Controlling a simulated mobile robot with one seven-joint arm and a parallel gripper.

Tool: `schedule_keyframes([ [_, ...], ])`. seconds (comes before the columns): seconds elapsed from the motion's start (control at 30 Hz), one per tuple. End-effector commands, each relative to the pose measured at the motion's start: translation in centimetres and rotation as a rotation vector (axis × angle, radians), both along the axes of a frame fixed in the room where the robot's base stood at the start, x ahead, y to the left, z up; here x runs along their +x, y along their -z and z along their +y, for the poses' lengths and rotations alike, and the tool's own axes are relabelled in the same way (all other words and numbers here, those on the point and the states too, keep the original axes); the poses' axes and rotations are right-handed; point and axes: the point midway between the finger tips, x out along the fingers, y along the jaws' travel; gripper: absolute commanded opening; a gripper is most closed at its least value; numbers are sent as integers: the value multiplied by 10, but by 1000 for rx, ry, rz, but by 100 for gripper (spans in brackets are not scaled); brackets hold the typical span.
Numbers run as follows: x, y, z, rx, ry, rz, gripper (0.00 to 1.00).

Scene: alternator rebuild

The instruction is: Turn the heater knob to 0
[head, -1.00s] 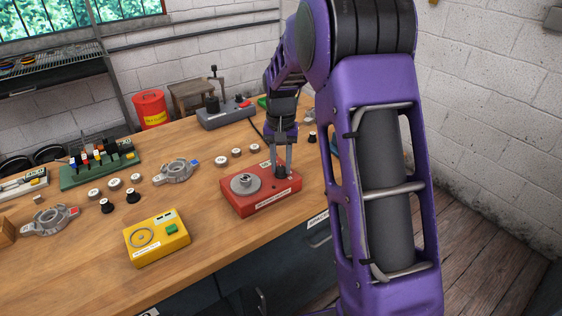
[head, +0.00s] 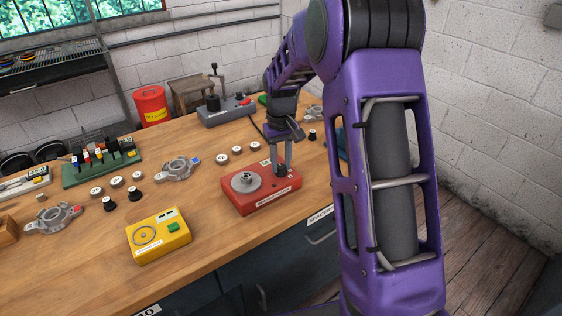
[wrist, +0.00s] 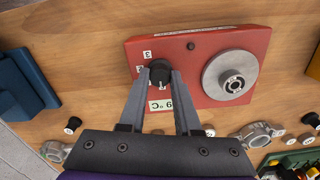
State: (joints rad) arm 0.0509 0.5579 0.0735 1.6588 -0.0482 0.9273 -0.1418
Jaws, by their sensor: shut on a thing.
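The heater is a red box (head: 262,200) on the wooden bench, with a round grey metal plate on its left part in the head view. Its black knob (wrist: 160,73) shows in the wrist view between my fingertips, with number marks around it, a "3" readable. A small display beside the knob shows what looks like 69 °C in the wrist view. My gripper (wrist: 159,78) points down at the box and is shut on the knob. In the head view my gripper (head: 281,172) stands over the box's right part and hides most of the knob.
A yellow device (head: 158,236) stands left of the heater on the bench. Metal housings (head: 178,168), white-topped rings and black caps lie around. A green rack (head: 100,165) is at the left, a grey press (head: 226,110) at the back. A blue block (wrist: 22,85) is near my gripper.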

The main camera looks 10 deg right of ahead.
Motion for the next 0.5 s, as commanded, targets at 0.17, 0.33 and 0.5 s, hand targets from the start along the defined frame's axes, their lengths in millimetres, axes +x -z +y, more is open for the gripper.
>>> schedule_keyframes([
  [0.17, 0, -1, 0, -1, -3, -1, 0],
  [0.33, 0, 0, 0, -1, -2, -2, 37],
  [0.5, 0, 0, 0, -1, -2, -1, 62],
])
